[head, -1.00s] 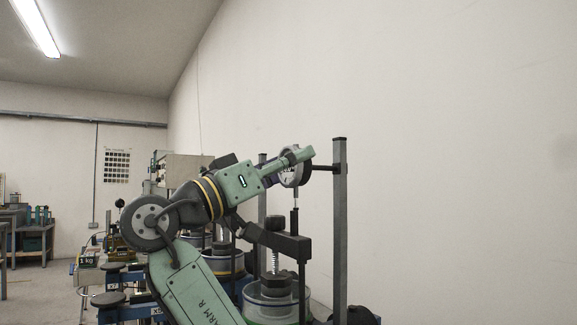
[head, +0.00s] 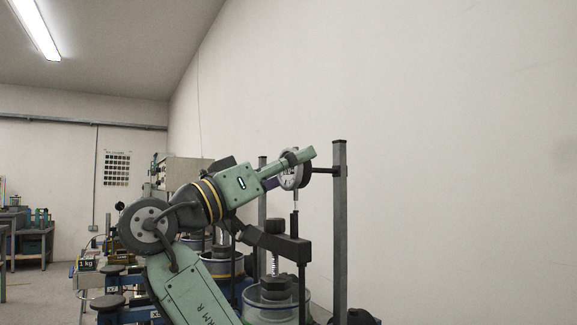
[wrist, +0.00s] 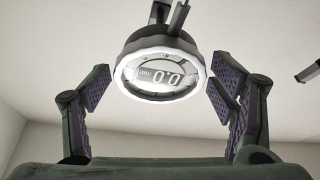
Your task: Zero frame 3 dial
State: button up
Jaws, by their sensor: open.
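The dial gauge (head: 290,172) is a round dark-bodied gauge with a pale rim, held on a short arm from a grey upright post (head: 340,230). In the wrist view the dial face (wrist: 160,74) is large and upside down, and it seems to read 0.0. My gripper (wrist: 162,88) is open, with one purple-padded finger on each side of the dial and a gap on both sides. In the head view my gripper (head: 300,158) is at the dial and partly covers it. I cannot tell the frame's number.
Below the dial are a dark lever arm (head: 280,243), a threaded screw and a clear round cell (head: 268,305). Further frames stand behind my arm at left. A 1 kg weight (head: 87,266) is at far left. The wall on the right is bare.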

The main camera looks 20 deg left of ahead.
jog(key=v, duration=0.7)
jog(key=shift+s+a+f, duration=0.1)
jog(key=shift+s+a, duration=0.05)
dwell(0.3)
